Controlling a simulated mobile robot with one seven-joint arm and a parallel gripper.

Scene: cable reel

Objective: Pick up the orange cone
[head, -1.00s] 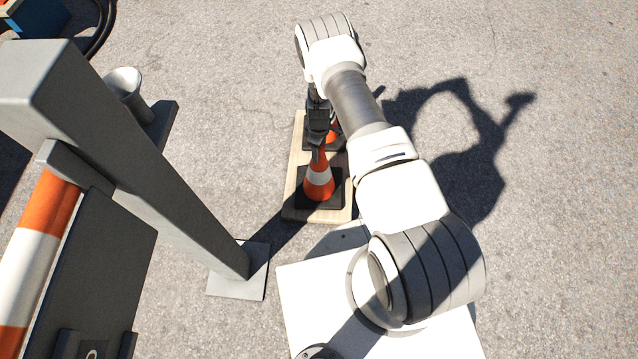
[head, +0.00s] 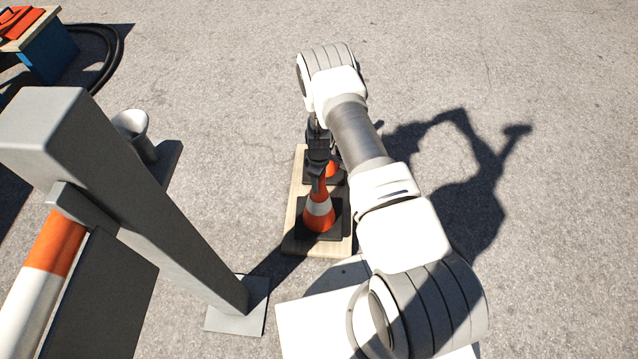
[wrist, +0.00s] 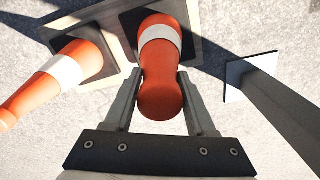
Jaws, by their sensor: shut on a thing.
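An orange cone (head: 319,214) with a white band and a black square base stands at the near end of a wooden board (head: 301,246). My gripper (head: 318,180) is at the top of this cone. In the wrist view the cone (wrist: 160,75) is between the two fingers of my gripper (wrist: 162,100), which are shut on its upper part. I cannot tell whether its base is clear of the board. A second orange cone (wrist: 68,70) with a white band stands beside it on the board; in the head view this second cone (head: 332,169) is partly hidden behind my gripper.
A grey post (head: 150,190) with a flat foot (head: 240,307) stands left of the board. An orange and white bar (head: 45,270) and a dark panel are at the lower left. A blue box (head: 50,52) and black cable (head: 113,50) lie far left. Pavement on the right is clear.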

